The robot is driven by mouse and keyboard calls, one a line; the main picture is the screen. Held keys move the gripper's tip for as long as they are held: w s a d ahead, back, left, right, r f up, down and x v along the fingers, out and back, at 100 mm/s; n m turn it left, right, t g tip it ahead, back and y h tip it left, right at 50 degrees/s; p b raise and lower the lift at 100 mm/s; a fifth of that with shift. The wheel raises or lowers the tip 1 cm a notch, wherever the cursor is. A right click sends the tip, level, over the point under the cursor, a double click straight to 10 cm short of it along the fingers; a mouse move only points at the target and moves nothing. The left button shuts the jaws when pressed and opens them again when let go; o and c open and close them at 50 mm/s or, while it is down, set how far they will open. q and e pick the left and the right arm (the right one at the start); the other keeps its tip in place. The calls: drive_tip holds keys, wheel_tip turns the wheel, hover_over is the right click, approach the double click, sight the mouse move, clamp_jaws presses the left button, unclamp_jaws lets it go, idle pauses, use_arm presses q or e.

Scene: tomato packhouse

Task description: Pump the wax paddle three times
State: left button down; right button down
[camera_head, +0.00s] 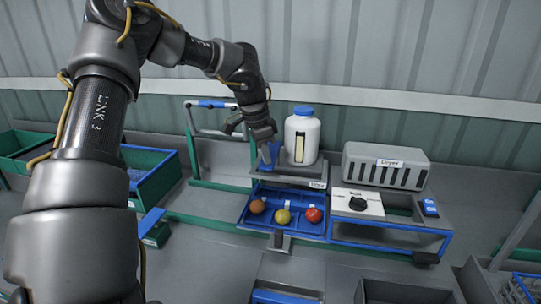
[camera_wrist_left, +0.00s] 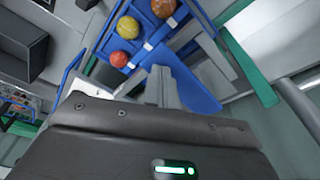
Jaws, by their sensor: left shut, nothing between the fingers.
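The wax station has a white jug (camera_head: 302,138) with a blue cap standing upright on a grey block. A blue paddle (camera_head: 271,154) sits at the left of the jug, partly hidden by my left gripper (camera_head: 264,144). In the wrist view the blue paddle (camera_wrist_left: 196,92) is a broad flat piece just beyond and beside my shut fingers (camera_wrist_left: 160,88). The fingers are empty. I cannot tell whether they touch the paddle. A blue tray (camera_head: 262,219) in front holds an orange, a yellow and a red tomato in a row. My right gripper is not in view.
A grey slotted dryer box (camera_head: 386,166) stands right of the jug, behind a white panel with a black knob (camera_head: 357,203). Green-edged bins (camera_head: 152,178) are at the left. A grey rail with a blue grip (camera_head: 212,104) rises behind the arm.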

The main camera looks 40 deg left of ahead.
use_arm(q)
drive_tip(key=shift+b+x, duration=0.55)
drive_tip(key=shift+x, duration=0.35)
drive_tip(key=shift+s+a+r, duration=0.1)
drive_tip(key=shift+s+r, duration=0.05)
drive_tip(key=shift+w+p+v, duration=0.15)
drive_tip(key=shift+p+v, duration=0.4)
drive_tip(key=shift+v, duration=0.2)
drive_tip(key=shift+w+p+v, duration=0.1)
drive_tip(key=shift+p+v, duration=0.45)
drive_tip(key=shift+v, duration=0.25)
drive_tip(key=shift+r, duration=0.55)
drive_tip(key=p+v, duration=0.2)
drive_tip(key=v, duration=0.1)
drive_tip(key=w+p+v, duration=0.1)
drive_tip(key=v, duration=0.1)
drive_tip(key=shift+d, duration=0.45)
